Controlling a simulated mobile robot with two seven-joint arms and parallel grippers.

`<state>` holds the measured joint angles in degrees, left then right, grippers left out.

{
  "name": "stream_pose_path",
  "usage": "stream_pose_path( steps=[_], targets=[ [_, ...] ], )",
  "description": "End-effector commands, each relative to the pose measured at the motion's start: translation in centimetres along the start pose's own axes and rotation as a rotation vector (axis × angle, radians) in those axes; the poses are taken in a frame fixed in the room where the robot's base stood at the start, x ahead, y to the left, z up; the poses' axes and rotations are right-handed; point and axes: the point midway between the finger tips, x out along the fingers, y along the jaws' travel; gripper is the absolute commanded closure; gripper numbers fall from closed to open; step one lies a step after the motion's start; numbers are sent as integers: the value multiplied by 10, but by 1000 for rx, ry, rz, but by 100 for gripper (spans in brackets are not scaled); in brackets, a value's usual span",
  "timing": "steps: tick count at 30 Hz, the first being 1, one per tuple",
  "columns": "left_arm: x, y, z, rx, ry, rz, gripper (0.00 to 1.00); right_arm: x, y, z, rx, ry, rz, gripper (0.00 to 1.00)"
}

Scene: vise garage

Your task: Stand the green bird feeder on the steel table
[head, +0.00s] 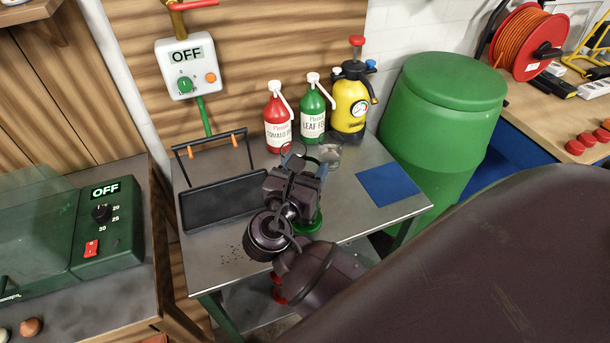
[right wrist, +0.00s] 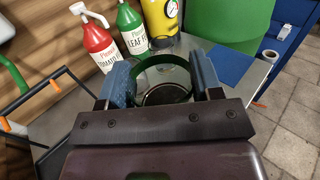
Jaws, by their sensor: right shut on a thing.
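The green bird feeder (right wrist: 163,66) is between the two blue fingers of my right gripper (right wrist: 164,84) in the right wrist view, showing a curved green rim. In the head view my right gripper (head: 309,162) is over the steel table (head: 228,262) and hides most of the feeder. A green round part (head: 308,223) shows below the gripper, apparently the feeder's lower end. I cannot tell whether it touches the tabletop. A clear glass-like thing (head: 329,155) shows just beyond the fingers. My left gripper is not in view.
A red bottle (head: 278,122), a green bottle (head: 313,112) and a yellow sprayer (head: 350,103) stand along the table's back. A black tray (head: 222,202) is at left, a blue mat (head: 387,184) at right. A green barrel (head: 435,125) stands beyond the right edge.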

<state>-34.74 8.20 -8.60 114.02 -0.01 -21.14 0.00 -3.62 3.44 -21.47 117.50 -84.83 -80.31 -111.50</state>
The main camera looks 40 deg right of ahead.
Motion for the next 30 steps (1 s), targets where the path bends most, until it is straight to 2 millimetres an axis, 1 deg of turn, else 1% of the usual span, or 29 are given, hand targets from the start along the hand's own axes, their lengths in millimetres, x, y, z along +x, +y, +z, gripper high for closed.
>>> stream_pose_path(
  steps=[1,5,17,18,22,23,30],
  targets=[
    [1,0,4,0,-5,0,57,0,0,-9,-3,-1,0,97],
    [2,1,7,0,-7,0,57,0,0,-18,0,-1,0,97],
    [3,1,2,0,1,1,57,0,0,-21,0,-1,0,97],
    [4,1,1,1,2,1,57,0,0,-22,0,1,0,38],
    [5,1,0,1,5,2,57,0,0,-22,0,1,0,18],
    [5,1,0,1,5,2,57,0,0,-22,0,1,0,15],
    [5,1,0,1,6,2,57,0,0,-22,0,1,0,15]
  ],
)
